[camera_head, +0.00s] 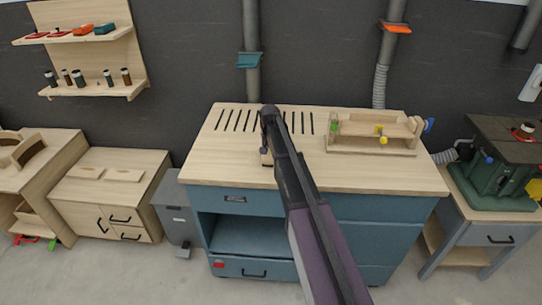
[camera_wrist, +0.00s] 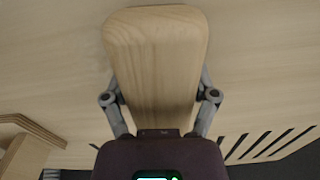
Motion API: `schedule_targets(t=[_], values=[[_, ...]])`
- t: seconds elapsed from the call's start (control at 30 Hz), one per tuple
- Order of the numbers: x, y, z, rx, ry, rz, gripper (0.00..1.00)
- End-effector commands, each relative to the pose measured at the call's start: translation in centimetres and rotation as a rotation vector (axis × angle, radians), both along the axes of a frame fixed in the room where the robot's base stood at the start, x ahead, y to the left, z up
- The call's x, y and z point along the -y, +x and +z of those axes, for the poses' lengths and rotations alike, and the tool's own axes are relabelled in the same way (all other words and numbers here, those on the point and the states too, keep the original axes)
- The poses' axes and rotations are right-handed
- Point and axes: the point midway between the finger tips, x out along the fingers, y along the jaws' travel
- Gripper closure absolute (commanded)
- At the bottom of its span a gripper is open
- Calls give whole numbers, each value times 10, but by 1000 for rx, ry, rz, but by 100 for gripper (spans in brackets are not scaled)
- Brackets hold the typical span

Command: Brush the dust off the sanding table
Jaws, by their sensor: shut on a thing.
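The sanding table (camera_head: 215,165) has a pale wooden top on a blue cabinet, with a row of dark slots (camera_head: 235,121) along its back left part. My gripper (camera_head: 267,146) is over the middle of the top, just in front of the slots. It is shut on a pale wooden brush (camera_wrist: 155,60), which fills the middle of the wrist view between the two fingers. In the head view only a small part of the brush (camera_head: 266,159) shows below my gripper. Its bristles are hidden, and I cannot tell whether it touches the top. I can make out no dust.
A wooden rack (camera_head: 372,151) with small coloured items stands at the top's back right. Two pipes (camera_head: 252,75) rise behind the table. A grey bin (camera_head: 178,210) stands at its left, and a green machine (camera_head: 490,170) at its right. The top's front left is clear.

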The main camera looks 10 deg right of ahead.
Motion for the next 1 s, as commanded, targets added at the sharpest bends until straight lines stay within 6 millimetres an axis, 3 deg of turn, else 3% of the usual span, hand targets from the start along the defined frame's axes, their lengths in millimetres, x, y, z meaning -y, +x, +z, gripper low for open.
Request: schedule_targets(t=[0.27, 0.7, 1.0], values=[[-5, 2, 0, 1, 3, 1, 62], [-29, 10, 2, 1, 2, 1, 63], [-32, 11, 2, 0, 1, 0, 63]])
